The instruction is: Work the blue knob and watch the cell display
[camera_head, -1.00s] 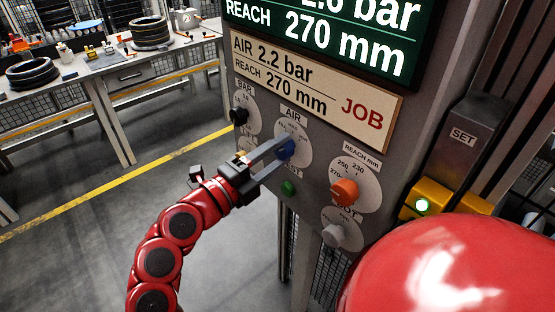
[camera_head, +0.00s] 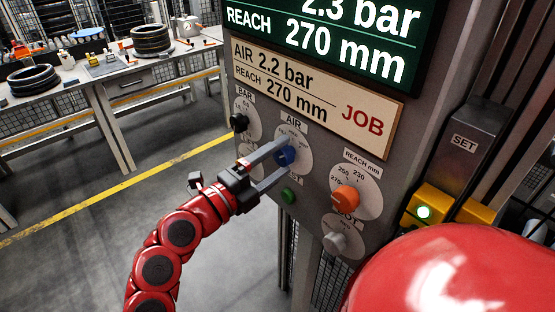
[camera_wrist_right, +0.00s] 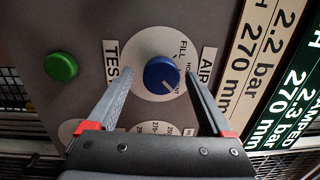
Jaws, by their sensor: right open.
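The blue knob (camera_head: 284,156) sits on its white AIR dial on the grey panel. It also shows in the wrist view (camera_wrist_right: 160,75), its white mark toward the picture's lower right. My right gripper (camera_head: 279,161) is open, its two fingers on either side of the knob, with gaps showing in the wrist view. The cell display (camera_head: 330,40) is dark green and reads 2.3 bar and REACH 270 mm; its top is cut off. The cream JOB card (camera_head: 310,97) below it reads AIR 2.2 bar, REACH 270 mm. My left gripper is out of view.
Close to the blue knob are a black knob (camera_head: 239,122), a green button (camera_head: 289,195), an orange knob (camera_head: 345,198) and a grey knob (camera_head: 335,243). A SET post (camera_head: 465,150) with a lit green button stands right. Open floor lies left.

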